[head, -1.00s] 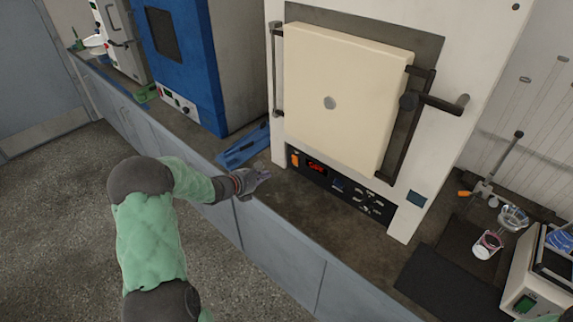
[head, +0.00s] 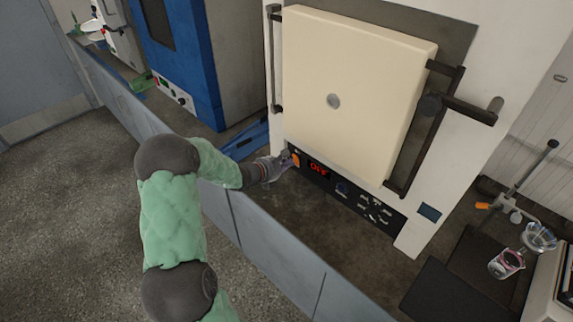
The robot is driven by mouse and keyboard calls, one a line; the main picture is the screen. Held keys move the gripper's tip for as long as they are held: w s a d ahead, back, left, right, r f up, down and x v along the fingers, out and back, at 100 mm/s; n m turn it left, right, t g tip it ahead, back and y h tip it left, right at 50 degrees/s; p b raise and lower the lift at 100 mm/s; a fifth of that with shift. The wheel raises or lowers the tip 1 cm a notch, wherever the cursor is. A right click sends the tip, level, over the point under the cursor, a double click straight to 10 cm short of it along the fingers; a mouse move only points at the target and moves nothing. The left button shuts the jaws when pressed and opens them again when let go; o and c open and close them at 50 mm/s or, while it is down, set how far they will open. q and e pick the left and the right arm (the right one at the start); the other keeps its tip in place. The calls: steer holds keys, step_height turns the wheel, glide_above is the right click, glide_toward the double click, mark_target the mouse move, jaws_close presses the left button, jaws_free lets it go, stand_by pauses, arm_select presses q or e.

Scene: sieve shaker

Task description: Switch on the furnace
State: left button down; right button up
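The furnace (head: 350,95) is a white cabinet with a cream door, standing on the dark counter; its door is shut. Its black control panel (head: 345,192) runs along the bottom, with a lit red display (head: 318,169), too small to read surely, and several small buttons. An orange switch (head: 296,159) sits at the panel's left end. My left gripper (head: 286,165) is right at this switch, its tips beside or against it; I cannot tell whether they touch. Its fingers are too small to show whether they are open. My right gripper is not in view.
A blue oven (head: 178,60) stands to the left, with a blue object (head: 245,140) on the counter beside it. A beaker (head: 506,264), a dark mat (head: 445,295) and a stand (head: 530,175) are at the right. The counter before the panel is clear.

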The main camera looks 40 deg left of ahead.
arm_select(q)
steer(key=shift+w, duration=0.15)
steer(key=p, duration=0.1)
steer(key=r+g+p, duration=0.1)
steer(key=p, duration=0.1)
steer(key=shift+w+d+r, duration=0.15)
steer(key=shift+w, duration=0.25)
steer(key=shift+f, duration=0.3)
steer(key=shift+r, duration=0.15)
steer(key=shift+r+p, duration=0.55)
steer(key=shift+r, duration=0.1)
steer(key=shift+s, duration=0.1)
